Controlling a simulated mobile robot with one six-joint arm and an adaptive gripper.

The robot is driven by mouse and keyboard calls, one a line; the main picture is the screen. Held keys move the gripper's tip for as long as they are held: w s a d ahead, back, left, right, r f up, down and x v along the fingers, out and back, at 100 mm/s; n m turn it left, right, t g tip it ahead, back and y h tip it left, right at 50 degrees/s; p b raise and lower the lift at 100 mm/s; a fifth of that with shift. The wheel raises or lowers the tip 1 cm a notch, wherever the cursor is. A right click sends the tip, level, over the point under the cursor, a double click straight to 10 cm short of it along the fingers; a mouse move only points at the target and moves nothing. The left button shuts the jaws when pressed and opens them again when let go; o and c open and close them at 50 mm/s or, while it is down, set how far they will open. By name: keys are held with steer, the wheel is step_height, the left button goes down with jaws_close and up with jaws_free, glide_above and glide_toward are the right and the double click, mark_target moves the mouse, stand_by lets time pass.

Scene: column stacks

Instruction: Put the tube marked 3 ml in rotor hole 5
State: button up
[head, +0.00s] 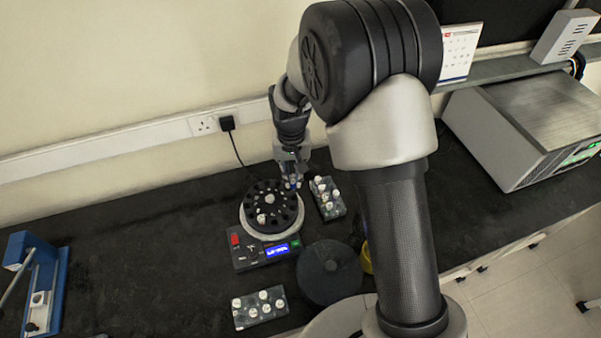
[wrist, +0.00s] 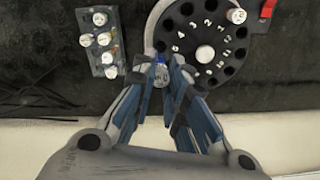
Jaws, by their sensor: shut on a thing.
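My gripper (wrist: 162,66) is shut on a small tube (wrist: 161,73) with a blue tip or cap showing between the fingers. Its marking is too small to read. The black rotor (wrist: 196,74) has numbered holes around a pale centre knob (wrist: 205,53). The held tube is at the rotor's near edge in the wrist view; I cannot tell its height above it or which hole is closest. One white-capped tube (wrist: 236,15) sits in the rotor. In the head view my gripper (head: 292,183) is at the rotor's (head: 286,211) back right edge.
A rack of several white-capped tubes (head: 335,214) stands right of the rotor, and another rack (head: 242,322) stands in front. A round black lid (head: 329,272) lies front right. The centrifuge's base has a lit blue display (head: 277,251). A blue device (head: 42,275) stands far left.

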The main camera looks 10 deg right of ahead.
mark_target(293, 190)
steer(key=shift+s+a+f+b, duration=0.1)
steer(key=shift+s+f+b, duration=0.05)
steer(key=shift+f+b, duration=1.3)
steer(key=shift+f, duration=0.5)
steer(key=shift+f+b, duration=0.3)
steer(key=shift+f, duration=0.4)
stand_by(0.5)
steer(key=shift+f+b, duration=0.75)
steer(key=shift+f, duration=0.4)
steer(key=o, duration=0.7)
steer(key=shift+o, duration=0.2)
